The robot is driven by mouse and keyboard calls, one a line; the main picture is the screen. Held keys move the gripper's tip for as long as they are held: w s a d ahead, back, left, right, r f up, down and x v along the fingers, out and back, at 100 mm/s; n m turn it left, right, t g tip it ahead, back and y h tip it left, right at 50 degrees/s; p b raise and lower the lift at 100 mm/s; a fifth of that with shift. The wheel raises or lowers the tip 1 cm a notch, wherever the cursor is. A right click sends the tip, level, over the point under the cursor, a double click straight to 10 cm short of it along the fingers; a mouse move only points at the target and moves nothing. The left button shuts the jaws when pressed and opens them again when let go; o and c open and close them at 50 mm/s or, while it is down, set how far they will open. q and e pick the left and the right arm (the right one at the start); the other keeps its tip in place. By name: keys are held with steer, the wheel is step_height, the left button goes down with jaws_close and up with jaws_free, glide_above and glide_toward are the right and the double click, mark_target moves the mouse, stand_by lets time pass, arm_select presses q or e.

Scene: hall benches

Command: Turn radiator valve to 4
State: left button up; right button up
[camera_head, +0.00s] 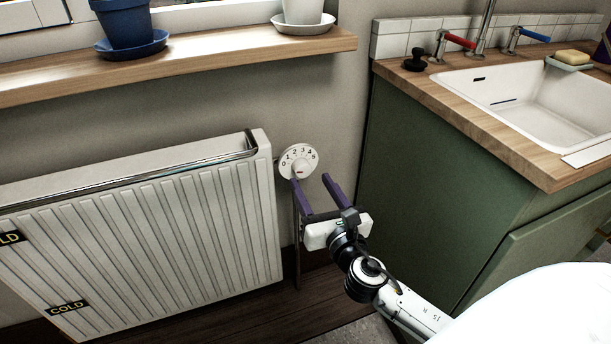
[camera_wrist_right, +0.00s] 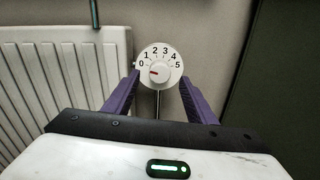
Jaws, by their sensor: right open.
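The radiator valve (camera_head: 299,161) is a round white dial with the numbers 0 to 5, at the right end of the white radiator (camera_head: 150,230). In the right wrist view the valve (camera_wrist_right: 160,66) shows a red mark on its knob pointing left, close to 0. My right gripper (camera_head: 311,179) has purple fingers and is open, just in front of and below the dial. In the wrist view its fingers (camera_wrist_right: 160,85) stand apart on either side of the dial's lower half, and I cannot tell whether they touch it. My left gripper is not in view.
A wooden sill (camera_head: 200,62) with a blue pot (camera_head: 127,22) and a white pot (camera_head: 303,12) runs above the radiator. A green cabinet (camera_head: 440,190) with a white sink (camera_head: 540,95) stands close on the right. Labels on the radiator read COLD.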

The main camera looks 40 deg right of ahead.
mark_target(304, 171)
steer(key=x, duration=0.5)
steer(key=c, duration=1)
